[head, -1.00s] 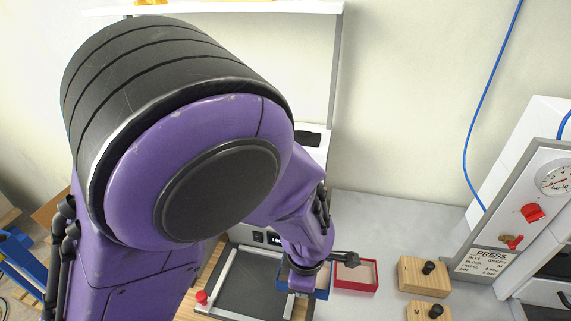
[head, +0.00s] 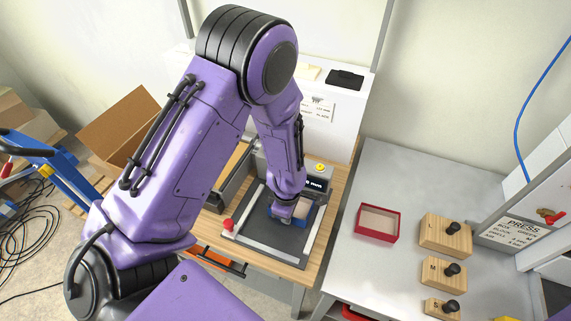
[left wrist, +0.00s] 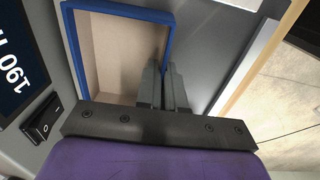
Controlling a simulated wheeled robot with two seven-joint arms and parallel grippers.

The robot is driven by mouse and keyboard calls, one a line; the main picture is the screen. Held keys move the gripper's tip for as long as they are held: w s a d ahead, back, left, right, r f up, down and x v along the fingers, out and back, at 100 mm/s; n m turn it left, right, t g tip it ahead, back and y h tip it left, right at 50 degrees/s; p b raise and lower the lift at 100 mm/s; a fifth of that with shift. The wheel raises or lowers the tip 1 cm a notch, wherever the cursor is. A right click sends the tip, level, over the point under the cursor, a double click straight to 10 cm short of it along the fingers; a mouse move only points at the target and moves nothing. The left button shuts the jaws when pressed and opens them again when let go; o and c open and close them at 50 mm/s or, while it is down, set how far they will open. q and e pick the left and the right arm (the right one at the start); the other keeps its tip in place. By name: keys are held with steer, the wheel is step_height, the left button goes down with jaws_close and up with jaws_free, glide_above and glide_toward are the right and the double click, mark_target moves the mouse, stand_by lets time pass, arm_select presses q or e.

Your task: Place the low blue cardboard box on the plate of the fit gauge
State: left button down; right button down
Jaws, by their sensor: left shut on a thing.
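The low blue box (head: 304,212) is open-topped with a tan inside. In the head view it is at the back right of the dark plate (head: 262,236) of the fit gauge, inside the pale rails. I cannot tell whether it touches the plate. My left gripper (head: 284,212) is at the box's near left part, partly hiding it. In the left wrist view the blue box (left wrist: 117,12) fills the upper left, and my left gripper (left wrist: 172,85) is shut on one of its walls. My right gripper is not in view.
The gauge's display (head: 317,184) stands behind the plate, and a red knob (head: 227,225) is at its left. A red box (head: 378,222) and several wooden blocks (head: 446,235) are on the grey table to the right, beyond a gap.

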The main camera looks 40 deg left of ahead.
arm_select(q)
steer(key=shift+d+f, duration=0.1)
steer(key=c, duration=1.3)
jaws_free()
steer(key=shift+o, duration=0.2)
steer(key=shift+w+r, duration=0.1)
steer(key=shift+r, duration=0.45)
step_height(320, 180, up, 11)
steer(key=b, duration=0.1)
steer(key=shift+s+r, duration=0.15)
steer(key=shift+s, duration=0.1)
